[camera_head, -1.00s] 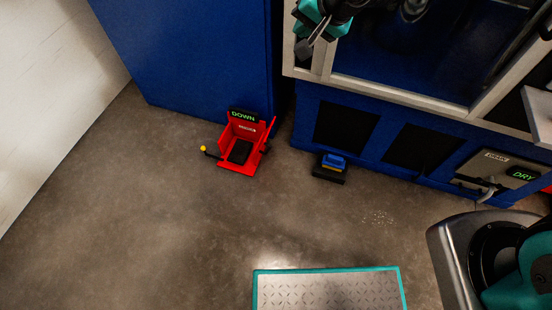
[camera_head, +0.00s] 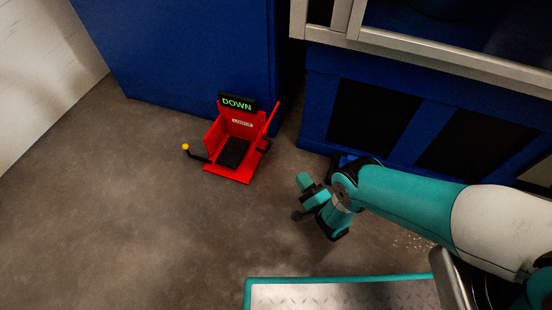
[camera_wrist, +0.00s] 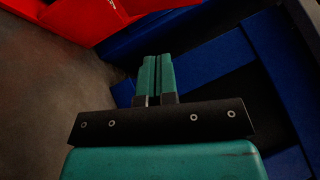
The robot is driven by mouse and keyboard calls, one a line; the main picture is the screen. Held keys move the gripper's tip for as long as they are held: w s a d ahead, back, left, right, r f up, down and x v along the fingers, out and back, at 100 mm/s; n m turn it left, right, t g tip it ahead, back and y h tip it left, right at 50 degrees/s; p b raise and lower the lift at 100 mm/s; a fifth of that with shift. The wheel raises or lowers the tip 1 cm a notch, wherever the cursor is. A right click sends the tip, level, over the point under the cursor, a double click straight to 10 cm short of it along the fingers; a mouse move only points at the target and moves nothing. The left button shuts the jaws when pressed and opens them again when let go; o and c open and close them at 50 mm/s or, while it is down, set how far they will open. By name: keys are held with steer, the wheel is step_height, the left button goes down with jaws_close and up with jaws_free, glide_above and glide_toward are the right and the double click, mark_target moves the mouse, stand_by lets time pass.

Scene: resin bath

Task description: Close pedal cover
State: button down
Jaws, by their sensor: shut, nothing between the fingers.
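The red pedal unit (camera_head: 233,170) stands on the floor in front of the blue cabinet, with a black pedal (camera_head: 233,153) inside it. A tilted red flap (camera_head: 272,119) rises at its right side. A lever with a yellow ball (camera_head: 186,147) sticks out at its left. A sign reading DOWN (camera_head: 237,103) sits at its back. My gripper (camera_head: 305,181) is to the right of the unit, apart from it. In the wrist view my gripper (camera_wrist: 157,75) is shut and empty, its teal fingers together, and part of the red unit (camera_wrist: 85,18) shows at upper left.
A tall blue cabinet (camera_head: 180,55) stands behind the unit. A blue machine with black panels (camera_head: 373,115) is at right. A metal plate with a teal edge (camera_head: 340,295) lies at the front. Floor left of the unit is clear.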

steer(key=w+a+r+b, duration=0.3)
steer(key=w+a+b, duration=0.4)
steer(key=b, duration=0.6)
steer(key=shift+w+a+r, duration=0.2)
steer(key=shift+a+r, duration=0.1)
steer(key=shift+a, duration=0.45)
steer(key=shift+r, duration=0.1)
